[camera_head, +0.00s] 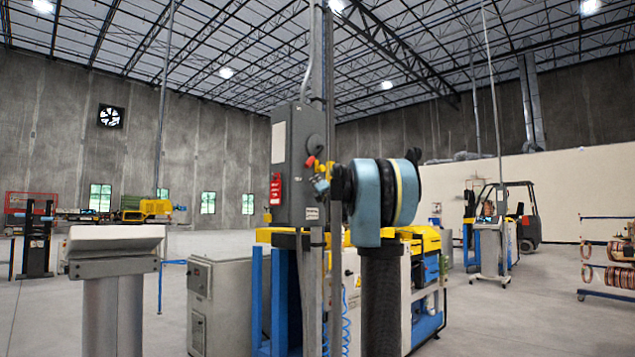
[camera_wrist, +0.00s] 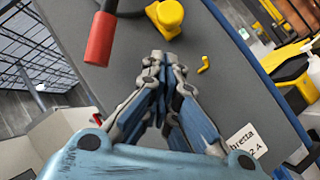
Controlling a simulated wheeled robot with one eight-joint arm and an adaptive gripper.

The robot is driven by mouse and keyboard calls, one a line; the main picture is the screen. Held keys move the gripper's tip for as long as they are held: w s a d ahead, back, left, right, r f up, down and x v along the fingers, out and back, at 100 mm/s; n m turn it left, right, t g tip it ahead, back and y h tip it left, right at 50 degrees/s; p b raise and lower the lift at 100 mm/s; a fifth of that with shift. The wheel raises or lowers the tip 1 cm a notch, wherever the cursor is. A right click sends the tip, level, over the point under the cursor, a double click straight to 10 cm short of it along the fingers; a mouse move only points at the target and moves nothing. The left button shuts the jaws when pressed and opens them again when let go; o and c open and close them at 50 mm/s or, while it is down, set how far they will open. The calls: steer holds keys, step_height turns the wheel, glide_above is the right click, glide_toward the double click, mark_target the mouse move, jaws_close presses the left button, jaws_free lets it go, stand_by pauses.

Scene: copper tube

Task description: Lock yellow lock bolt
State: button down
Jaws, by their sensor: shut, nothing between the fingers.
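In the wrist view, a small bent yellow piece (camera_wrist: 205,65), which looks like the lock bolt, sits on the face of a grey box (camera_wrist: 225,95). A larger rounded yellow part (camera_wrist: 168,15) is on the same face near the top edge, with a red handle (camera_wrist: 101,38) to its left. My gripper (camera_wrist: 163,58) is shut and empty. Its fingertips appear just below the rounded yellow part and left of the bent piece; I cannot tell whether they touch the box. In the head view, my gripper (camera_head: 320,185) is at the right side of the grey box (camera_head: 293,150), partly hiding the yellow parts.
The box has a red tag (camera_head: 276,188) on its front and a metal post beside it. Yellow and blue machinery (camera_head: 420,240) stands below and behind. A grey cabinet (camera_head: 218,300) stands at lower left. A forklift (camera_head: 525,215) is far right. The floor at left has open room.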

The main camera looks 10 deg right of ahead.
steer(key=v, duration=1)
steer(key=shift+s+f, duration=0.1)
steer(key=s+d+f+m+g+h, duration=0.1)
steer(key=s+f+m+g+h, duration=0.2)
steer(key=s+f+m, duration=0.55)
steer(key=s+d+f+m+g+h, duration=0.1)
steer(key=s+f+m+g+h, duration=0.2)
steer(key=f, duration=1)
steer(key=s+d+f+m+g+h, duration=0.2)
steer(key=s+f+m+g, duration=0.35)
steer(key=f, duration=0.55)
steer(key=s+a+f+m+g+y, duration=0.1)
steer(key=s+a+f+m+g, duration=0.1)
steer(key=s+f, duration=0.7)
steer(key=s+a+f+m+g, duration=0.2)
steer(key=s+f+m+g, duration=0.2)
steer(key=s+f, duration=0.5)
steer(key=s+a+f+m+g+y, duration=0.1)
steer(key=s+a+f+m+g, duration=0.1)
steer(key=s+f, duration=0.7)
steer(key=s+m+g, duration=0.1)
steer(key=s+m, duration=0.1)
steer(key=s, duration=0.2)
steer(key=shift+s+a+f+g+y, duration=0.15)
steer(key=shift+s+f+g+y, duration=0.15)
steer(key=shift+f+g, duration=0.1)
